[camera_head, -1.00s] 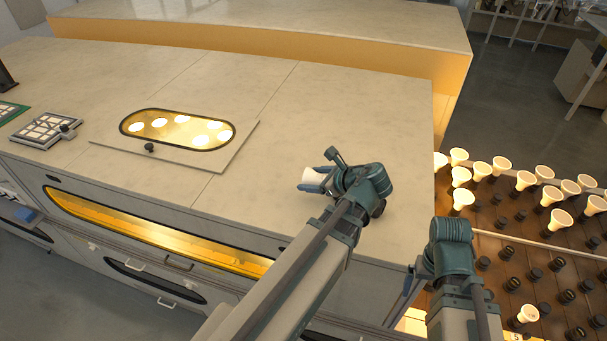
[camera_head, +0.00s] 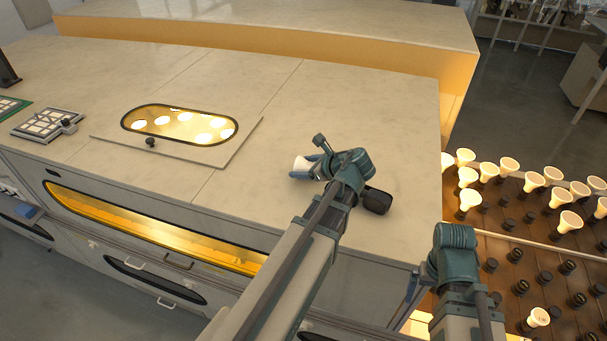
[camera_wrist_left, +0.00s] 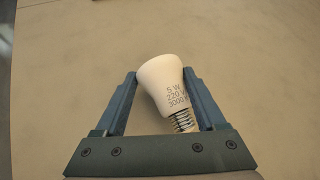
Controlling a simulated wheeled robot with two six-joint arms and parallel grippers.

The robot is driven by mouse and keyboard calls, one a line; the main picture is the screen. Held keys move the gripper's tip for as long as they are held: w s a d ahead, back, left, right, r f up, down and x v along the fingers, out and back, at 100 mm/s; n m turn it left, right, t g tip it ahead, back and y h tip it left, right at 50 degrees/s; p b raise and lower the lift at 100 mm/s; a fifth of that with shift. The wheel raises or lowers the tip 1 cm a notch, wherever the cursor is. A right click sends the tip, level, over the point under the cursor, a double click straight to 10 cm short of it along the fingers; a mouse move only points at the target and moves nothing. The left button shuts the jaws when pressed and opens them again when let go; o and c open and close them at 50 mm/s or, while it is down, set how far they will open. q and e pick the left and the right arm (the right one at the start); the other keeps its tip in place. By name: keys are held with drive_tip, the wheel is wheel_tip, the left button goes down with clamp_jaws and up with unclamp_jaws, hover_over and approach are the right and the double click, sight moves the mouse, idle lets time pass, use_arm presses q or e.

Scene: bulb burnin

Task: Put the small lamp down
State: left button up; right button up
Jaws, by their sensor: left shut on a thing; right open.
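The small lamp is a white bulb (camera_wrist_left: 165,83) with a metal screw base and printed lettering, seen in the left wrist view. My left gripper (camera_wrist_left: 160,98) is shut on it, with one blue finger on each side. In the head view the bulb (camera_head: 301,166) shows at the tip of my left gripper (camera_head: 308,171), over the right part of the beige worktop (camera_head: 260,190). I cannot tell whether the bulb touches the surface. My right gripper (camera_head: 408,300) is open, low beside the worktop's right front corner, and mostly hidden.
A hatch with an oval window (camera_head: 178,125) and a black knob lies left of my left gripper. A white gridded tray (camera_head: 46,125) sits farther left. A brown rack (camera_head: 515,262) with several bulbs stands at right. The worktop around the held bulb is clear.

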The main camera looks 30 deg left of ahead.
use_arm(q)
drive_tip(key=shift+f, duration=0.25)
use_arm(e)
drive_tip(key=shift+f, duration=0.2)
use_arm(q)
drive_tip(key=shift+f, duration=0.2)
drive_tip(key=o, duration=1.5)
use_arm(e)
drive_tip(key=shift+f, duration=0.15)
use_arm(q)
drive_tip(key=shift+r, duration=0.25)
drive_tip(key=shift+p+v, duration=3.5)
drive_tip(key=shift+v, duration=2.5)
use_arm(e)
wheel_tip(320, 180, up, 7)
